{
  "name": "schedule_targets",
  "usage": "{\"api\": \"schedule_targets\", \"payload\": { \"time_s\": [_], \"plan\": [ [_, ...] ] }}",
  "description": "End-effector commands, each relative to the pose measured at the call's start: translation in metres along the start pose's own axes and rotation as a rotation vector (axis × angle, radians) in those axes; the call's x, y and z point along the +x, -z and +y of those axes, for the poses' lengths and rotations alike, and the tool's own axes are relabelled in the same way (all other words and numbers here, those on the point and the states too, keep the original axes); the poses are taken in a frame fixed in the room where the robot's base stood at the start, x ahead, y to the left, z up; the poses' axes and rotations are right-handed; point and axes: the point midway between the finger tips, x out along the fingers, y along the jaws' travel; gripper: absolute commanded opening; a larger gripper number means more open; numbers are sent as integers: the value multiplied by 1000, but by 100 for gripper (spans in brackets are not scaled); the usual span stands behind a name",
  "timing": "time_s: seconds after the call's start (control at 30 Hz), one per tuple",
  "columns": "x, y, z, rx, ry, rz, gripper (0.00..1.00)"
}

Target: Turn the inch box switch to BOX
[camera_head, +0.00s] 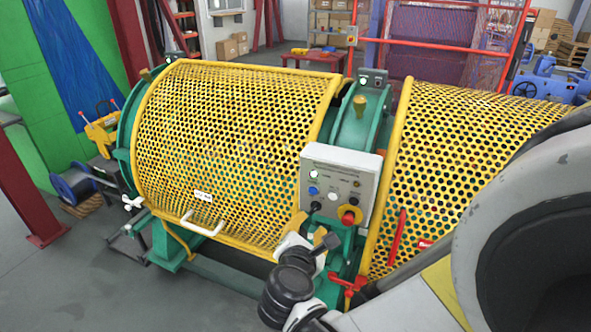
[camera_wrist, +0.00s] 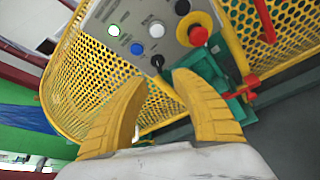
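A grey control box (camera_head: 342,172) stands in front of the yellow perforated guards. Its face has a lit white button, a blue button, a pale button, a red knob on a yellow base (camera_head: 349,216), and two black knobs. The lower left black knob (camera_head: 316,206) also shows in the wrist view (camera_wrist: 158,62), just beyond my fingertips and in line with the gap between them. The other black knob (camera_head: 354,201) is higher and to the right in the wrist view (camera_wrist: 182,7). Labels are unreadable. My gripper (camera_head: 322,238) is open and empty below the box (camera_wrist: 160,77).
Yellow mesh guards (camera_head: 235,140) flank the box on both sides. A white handle (camera_head: 203,224) sticks out at the left guard's lower front. A red lever (camera_head: 397,237) and a red valve-like handle (camera_head: 348,286) are right of and below my gripper. Open floor lies at the left.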

Motion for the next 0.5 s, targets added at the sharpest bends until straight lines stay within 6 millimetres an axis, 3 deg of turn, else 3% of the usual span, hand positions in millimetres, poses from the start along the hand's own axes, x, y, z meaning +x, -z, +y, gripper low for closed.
{"api": "schedule_targets", "payload": {
  "time_s": [0.17, 0.5],
  "plan": [
    [13, 4, 3, -34, -11, -9, 32],
    [79, 4, 2, -29, -9, -8, 32]
  ]
}}
